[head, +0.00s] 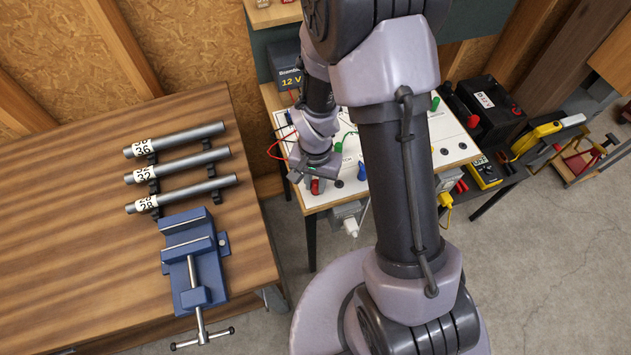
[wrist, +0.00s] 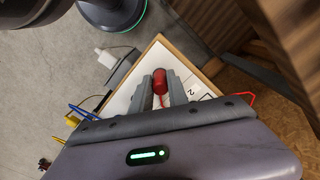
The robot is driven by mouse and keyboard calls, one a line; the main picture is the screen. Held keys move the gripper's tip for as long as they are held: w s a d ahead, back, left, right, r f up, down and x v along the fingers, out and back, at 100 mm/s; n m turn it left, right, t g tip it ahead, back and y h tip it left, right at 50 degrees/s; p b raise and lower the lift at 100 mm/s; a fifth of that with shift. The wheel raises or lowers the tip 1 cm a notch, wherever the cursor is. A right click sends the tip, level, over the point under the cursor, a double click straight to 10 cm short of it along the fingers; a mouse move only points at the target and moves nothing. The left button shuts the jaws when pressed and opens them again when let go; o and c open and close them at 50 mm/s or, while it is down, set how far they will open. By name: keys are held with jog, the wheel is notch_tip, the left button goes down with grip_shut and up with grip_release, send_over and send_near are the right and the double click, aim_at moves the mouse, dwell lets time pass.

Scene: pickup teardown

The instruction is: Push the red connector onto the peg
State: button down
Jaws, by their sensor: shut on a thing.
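The red connector (wrist: 160,82) is between the two fingers of my gripper (wrist: 161,92) in the wrist view, with a red lead running from it. My gripper is shut on it. In the head view the red connector (head: 317,186) shows just below my gripper (head: 313,178), over the near left corner of the white board (head: 325,198). The peg under the connector is hidden, so I cannot tell whether the connector touches it. A dark round peg (head: 339,183) shows on the board just right of the connector.
A blue connector (head: 362,171) and green leads are close by on the board. A 12 V unit (head: 292,80) stands behind. A white plug (head: 351,227) hangs below the board's front edge. The workbench (head: 90,240) with a blue vise (head: 193,258) is at left.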

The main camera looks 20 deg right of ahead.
aim_at(315, 183)
jog(key=c, duration=1.2)
grip_release()
notch_tip(315, 183, up, 18)
jog(key=f+p, duration=0.1)
jog(key=p, duration=0.4)
jog(key=s+a+r+n+t+y+b, duration=0.2)
jog(key=s+r+t+b, duration=0.3)
jog(key=s+b, duration=0.6)
jog(key=shift+s+a+r+n+t, duration=0.4)
jog(key=shift+s+a+r, duration=0.45)
jog(key=shift+r, duration=0.1)
